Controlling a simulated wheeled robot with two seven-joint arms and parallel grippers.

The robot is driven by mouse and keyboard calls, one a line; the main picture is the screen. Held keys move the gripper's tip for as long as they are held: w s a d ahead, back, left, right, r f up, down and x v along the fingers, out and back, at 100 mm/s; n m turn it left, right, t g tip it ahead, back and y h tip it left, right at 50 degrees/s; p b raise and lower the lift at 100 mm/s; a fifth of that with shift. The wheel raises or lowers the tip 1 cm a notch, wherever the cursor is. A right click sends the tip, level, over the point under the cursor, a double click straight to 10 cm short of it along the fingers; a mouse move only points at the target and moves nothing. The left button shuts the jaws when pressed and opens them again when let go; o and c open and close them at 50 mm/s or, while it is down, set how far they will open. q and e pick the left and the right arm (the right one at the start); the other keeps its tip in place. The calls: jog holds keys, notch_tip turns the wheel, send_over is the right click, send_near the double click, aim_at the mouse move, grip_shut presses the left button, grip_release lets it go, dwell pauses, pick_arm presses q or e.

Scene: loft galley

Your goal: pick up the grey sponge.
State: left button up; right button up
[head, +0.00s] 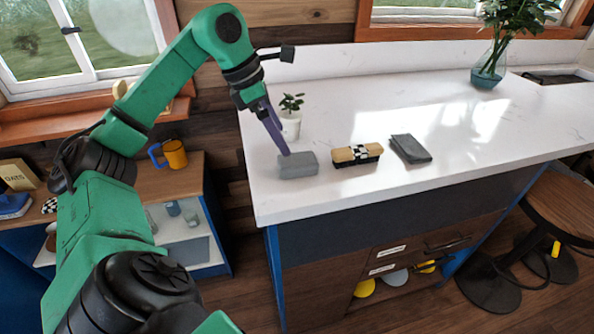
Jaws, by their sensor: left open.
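The grey sponge (298,165) lies flat on the white counter (300,202), near its left front corner. My left gripper (284,150) reaches down over the counter from the left, with its purple-grey fingers pointing at the sponge. The fingertips are at the sponge's back left edge in the picture. I cannot tell whether they touch it. The gripper is open with nothing held, though the fingers overlap in this view. My right gripper is not in view.
A brush with a checkered band (357,154) lies right of the sponge, and a folded dark cloth (411,149) lies farther right. A small potted plant (290,122) stands behind the sponge. A glass vase (489,70) stands at the back right. The counter's middle is clear.

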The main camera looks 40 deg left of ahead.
aim_at(295, 159)
pick_arm(q)
jog(key=x, duration=0.4)
jog(key=p+x, duration=0.1)
jog(key=x, duration=0.3)
jog(key=shift+w+f, duration=0.25)
jog(key=shift+w, duration=0.05)
jog(key=shift+w+f, duration=0.1)
jog(key=shift+f, duration=0.05)
jog(key=c, duration=1.3)
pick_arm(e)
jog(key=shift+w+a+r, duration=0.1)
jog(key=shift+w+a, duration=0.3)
pick_arm(q)
jog(key=shift+o, duration=0.2)
jog(key=shift+r, duration=0.65)
notch_tip(295, 159, up, 19)
jog(key=p, duration=0.6)
jog(key=shift+p, duration=0.4)
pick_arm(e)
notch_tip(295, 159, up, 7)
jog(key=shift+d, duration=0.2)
